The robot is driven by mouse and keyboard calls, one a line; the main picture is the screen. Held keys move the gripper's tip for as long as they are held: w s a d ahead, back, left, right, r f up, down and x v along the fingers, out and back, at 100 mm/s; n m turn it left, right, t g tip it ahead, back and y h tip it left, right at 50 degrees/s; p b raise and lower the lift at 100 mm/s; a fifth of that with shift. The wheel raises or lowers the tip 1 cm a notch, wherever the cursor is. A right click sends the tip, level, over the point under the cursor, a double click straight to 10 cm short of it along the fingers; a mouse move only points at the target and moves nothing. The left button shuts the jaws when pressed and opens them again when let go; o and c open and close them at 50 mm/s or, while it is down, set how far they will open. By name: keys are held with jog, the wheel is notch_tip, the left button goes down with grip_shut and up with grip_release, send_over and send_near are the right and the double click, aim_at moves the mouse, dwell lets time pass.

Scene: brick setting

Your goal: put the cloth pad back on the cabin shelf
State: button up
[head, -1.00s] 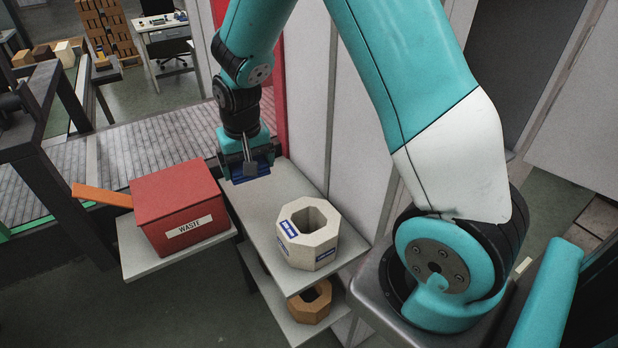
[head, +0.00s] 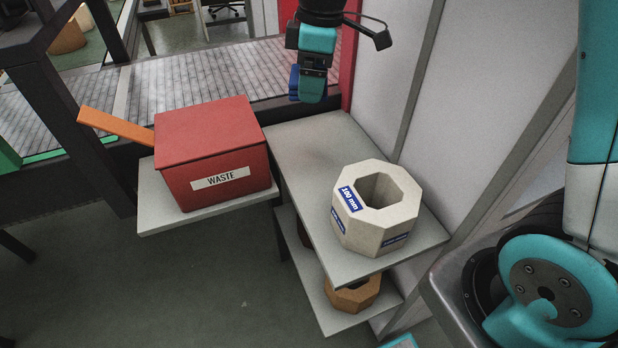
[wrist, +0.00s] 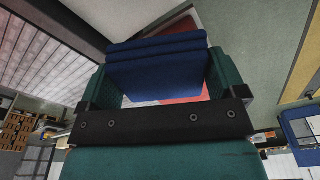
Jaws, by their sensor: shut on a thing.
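My gripper (head: 309,92) is shut on the blue cloth pad (head: 294,82), above the far end of the upper shelf. In the wrist view the folded pad (wrist: 158,65) sits between the two teal fingers. The upper grey shelf (head: 312,140) stands against the white wall panel, and its far half is bare. Which shelf is the cabin shelf, I cannot tell from any label.
A pale octagonal block (head: 350,226) marked 100 mm stands on the near half of the upper shelf. A brown octagonal block (head: 352,298) sits on the lower shelf (head: 330,318). A red waste box (head: 212,150) stands on a side ledge (head: 160,215), with an orange bar (head: 115,126) beside it.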

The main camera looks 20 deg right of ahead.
aim_at(309, 168)
notch_tip(309, 168, down, 20)
jog(key=shift+s+a+r, duration=0.1)
jog(key=shift+r, duration=0.05)
dwell(0.3)
jog(key=shift+b, duration=0.35)
jog(key=o, duration=0.6)
notch_tip(309, 168, up, 11)
jog(key=d, duration=0.1)
jog(key=s+a+r+m+y, duration=0.1)
jog(key=s+a+r+m, duration=0.1)
jog(key=s, duration=0.6)
jog(key=s+a+r+m+y, duration=0.1)
jog(key=s+a+r+m, duration=0.1)
jog(key=s+r, duration=0.3)
jog(key=s+a+r+m+y, duration=0.1)
jog(key=s+r, duration=0.3)
jog(key=s, duration=0.7)
jog(key=shift+a+m+g, duration=0.3)
jog(key=shift+a+m, duration=0.15)
jog(key=shift+m, duration=0.15)
